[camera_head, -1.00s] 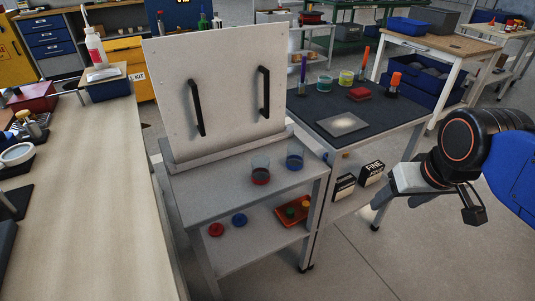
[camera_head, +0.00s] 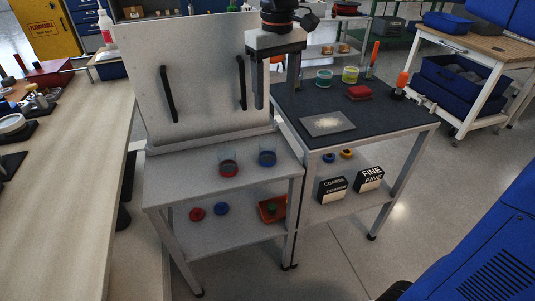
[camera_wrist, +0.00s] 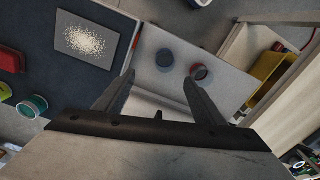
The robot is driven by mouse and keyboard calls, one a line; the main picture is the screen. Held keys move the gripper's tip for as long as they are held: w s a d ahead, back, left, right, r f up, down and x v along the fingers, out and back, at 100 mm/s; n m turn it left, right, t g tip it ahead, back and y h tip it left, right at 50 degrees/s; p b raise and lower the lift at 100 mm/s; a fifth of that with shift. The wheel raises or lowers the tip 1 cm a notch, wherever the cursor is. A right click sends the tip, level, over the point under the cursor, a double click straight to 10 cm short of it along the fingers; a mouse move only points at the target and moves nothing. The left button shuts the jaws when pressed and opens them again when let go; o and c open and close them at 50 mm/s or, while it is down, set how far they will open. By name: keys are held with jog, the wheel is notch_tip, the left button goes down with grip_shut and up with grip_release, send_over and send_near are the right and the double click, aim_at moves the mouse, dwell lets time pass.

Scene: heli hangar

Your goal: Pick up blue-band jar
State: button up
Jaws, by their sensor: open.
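The blue-band jar (camera_head: 267,158) is a clear jar with a blue band low on it. It stands upright on the top shelf of the grey metal stand (camera_head: 180,190), in front of the white panel. The red-band jar (camera_head: 228,169) stands just left of it. My gripper (camera_head: 275,98) is open and empty, pointing down above and behind the blue-band jar, apart from it. In the wrist view, the blue-band jar (camera_wrist: 165,58) shows just beyond my open fingertips (camera_wrist: 158,76), with the red-band jar (camera_wrist: 200,73) to its right.
The white panel (camera_head: 205,85) with two black handles stands upright behind the jars. Right is a dark-topped bench (camera_head: 390,118) with a speckled plate (camera_head: 327,125). A red lid (camera_head: 197,214), a blue lid (camera_head: 221,208) and an orange tray (camera_head: 265,218) sit on the lower shelf.

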jog(key=a, duration=0.2)
send_over(267, 146)
jog(key=s, duration=0.2)
notch_tip(267, 146, down, 12)
jog(key=shift+s+f, duration=0.1)
jog(key=shift+f, duration=2.5)
jog(key=c, duration=1.2)
